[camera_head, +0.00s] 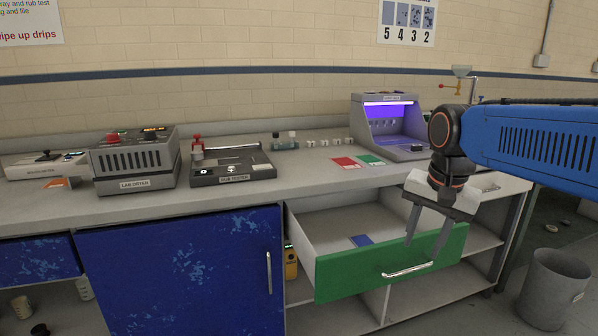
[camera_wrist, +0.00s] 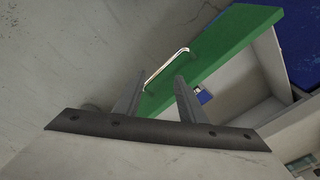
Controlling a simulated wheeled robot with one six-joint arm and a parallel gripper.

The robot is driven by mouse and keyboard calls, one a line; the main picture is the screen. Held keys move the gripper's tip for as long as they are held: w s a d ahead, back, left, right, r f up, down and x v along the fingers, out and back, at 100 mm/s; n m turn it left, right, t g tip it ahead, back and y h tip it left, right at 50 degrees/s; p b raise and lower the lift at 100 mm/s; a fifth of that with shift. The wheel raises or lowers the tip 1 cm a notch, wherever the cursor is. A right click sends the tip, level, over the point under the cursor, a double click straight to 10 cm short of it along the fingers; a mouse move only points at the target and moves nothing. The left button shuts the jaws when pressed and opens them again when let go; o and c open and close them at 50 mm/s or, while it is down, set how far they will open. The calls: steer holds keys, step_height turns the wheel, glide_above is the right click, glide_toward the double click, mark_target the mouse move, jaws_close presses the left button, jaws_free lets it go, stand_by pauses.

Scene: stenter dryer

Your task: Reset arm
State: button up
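My gripper (camera_head: 425,238) hangs from my blue arm at the right of the head view, fingers pointing down and apart, with nothing between them. In the head view it overlaps the right part of the green drawer front (camera_head: 335,268), above and near the metal handle (camera_head: 408,271). In the wrist view, the two open fingers (camera_wrist: 157,92) point towards the drawer and its handle (camera_wrist: 167,65). I see no contact with the handle.
The counter above holds a lab dryer (camera_head: 135,158), a rub tester (camera_head: 232,164), red and green cards (camera_head: 346,163) and a purple-lit booth (camera_head: 388,124). A blue cabinet door (camera_head: 180,270) is left of the drawer. A grey bin (camera_head: 553,288) stands on the floor at right.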

steer(key=s+d+f+n+t, duration=0.2)
steer(key=s+f+n, duration=0.5)
steer(key=s+f, duration=0.5)
steer(key=s, duration=0.3)
steer(key=shift+s+d+f, duration=0.25)
steer(key=shift+s+f, duration=0.1)
steer(key=shift+s, duration=0.05)
